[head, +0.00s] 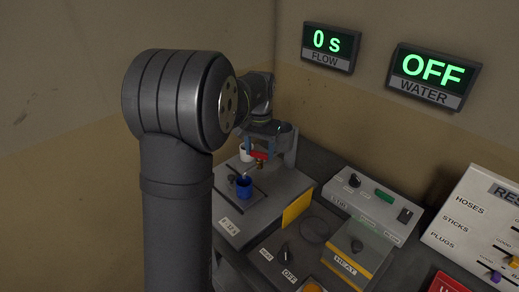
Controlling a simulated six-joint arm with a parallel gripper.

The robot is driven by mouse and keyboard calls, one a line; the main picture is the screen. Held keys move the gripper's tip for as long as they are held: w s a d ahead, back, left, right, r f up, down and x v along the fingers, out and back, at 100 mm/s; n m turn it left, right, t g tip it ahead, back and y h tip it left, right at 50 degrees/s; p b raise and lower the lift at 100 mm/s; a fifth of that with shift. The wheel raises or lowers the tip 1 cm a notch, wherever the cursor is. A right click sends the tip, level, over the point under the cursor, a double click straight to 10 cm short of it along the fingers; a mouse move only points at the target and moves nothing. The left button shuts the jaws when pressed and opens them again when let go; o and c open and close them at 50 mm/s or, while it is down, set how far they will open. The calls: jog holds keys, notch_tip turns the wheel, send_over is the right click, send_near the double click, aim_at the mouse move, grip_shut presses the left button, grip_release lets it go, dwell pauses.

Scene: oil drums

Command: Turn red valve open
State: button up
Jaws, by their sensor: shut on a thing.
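The red valve (259,155) is a small red handle on a brass-coloured fitting at the back of the grey station. A blue cup (244,188) stands below and in front of the valve. The water display (431,73) reads OFF and the flow display (331,42) reads 0 s.
A white cup (246,153) stands just behind the valve, partly hidden. A yellow plate (297,208) stands upright to the right of the station. A heat box (350,250), a control panel (372,203) and a panel with sliders (485,225) fill the right side. Walls close off the back.

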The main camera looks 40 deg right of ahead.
aim_at(260, 152)
jog(key=n, duration=1.2)
jog(key=shift+r+n, duration=0.1)
jog(key=shift+n, duration=0.3)
dwell(0.3)
jog(key=o, duration=1)
notch_tip(260, 152, up, 4)
jog(key=shift+r, duration=0.15)
jog(key=s+r, duration=0.2)
jog(key=s, duration=0.2)
jog(key=s+r, duration=0.2)
jog(key=s, duration=0.1)
jog(key=s+d+r, duration=0.1)
jog(key=s+r, duration=0.1)
jog(key=s, duration=0.2)
jog(key=shift+s+r, duration=0.3)
jog(key=shift+r, duration=0.05)
